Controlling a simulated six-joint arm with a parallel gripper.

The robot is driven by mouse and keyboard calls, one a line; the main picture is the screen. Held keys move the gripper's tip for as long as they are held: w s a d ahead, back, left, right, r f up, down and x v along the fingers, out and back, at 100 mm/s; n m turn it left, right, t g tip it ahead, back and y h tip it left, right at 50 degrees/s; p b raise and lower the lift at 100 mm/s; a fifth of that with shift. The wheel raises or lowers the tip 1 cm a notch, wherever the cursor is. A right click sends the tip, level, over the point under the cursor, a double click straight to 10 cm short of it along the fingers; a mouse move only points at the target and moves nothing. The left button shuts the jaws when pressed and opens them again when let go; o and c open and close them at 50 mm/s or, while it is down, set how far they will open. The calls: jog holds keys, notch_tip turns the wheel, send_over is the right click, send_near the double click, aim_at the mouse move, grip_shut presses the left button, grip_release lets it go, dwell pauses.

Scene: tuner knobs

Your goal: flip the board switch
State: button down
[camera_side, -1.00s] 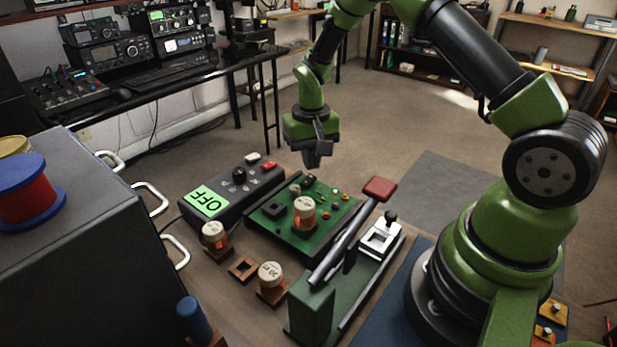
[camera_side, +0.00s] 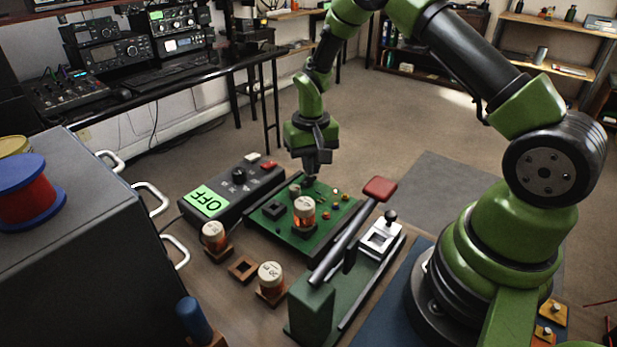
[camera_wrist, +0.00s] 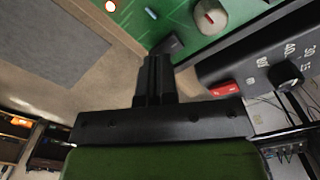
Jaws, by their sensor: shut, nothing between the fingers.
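The green circuit board (camera_side: 327,217) lies on the bench, with small parts and a coil in a socket on it. A small dark block that looks like the board switch (camera_wrist: 170,44) sits at the board's edge in the wrist view. My gripper (camera_side: 311,174) is shut and empty, pointing down at the board's far edge. In the wrist view its fingertips (camera_wrist: 155,62) are close beside the dark block; I cannot tell whether they touch it. In the side view the gripper hides the block. The switch's position is not readable.
A red-handled lever press (camera_side: 313,309) stands in front. Coils (camera_side: 270,274) on wooden blocks stand at front left. A grey knob (camera_wrist: 209,17) is near the fingertips.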

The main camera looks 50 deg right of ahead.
jog(key=shift+f, duration=0.55)
jog(key=shift+r, duration=3.5)
jog(key=shift+a+r, duration=0.1)
jog(key=shift+r, duration=0.25)
jog(key=s+a+r+t, duration=0.2)
jog(key=s+a+r, duration=0.15)
jog(key=r, duration=0.45)
jog(key=s+a+r+t, duration=0.2)
jog(key=s+r, duration=0.2)
jog(key=r, duration=0.4)
jog(key=s+a+r+n+t+y, duration=0.1)
jog(key=s+a, duration=0.1)
jog(key=s, duration=0.4)
jog(key=s+a+r+n+t+y, duration=0.1)
jog(key=s+a+r+t, duration=0.1)
jog(key=s, duration=0.4)
jog(key=shift+s+r, duration=0.15)
jog(key=shift+s, duration=0.2)
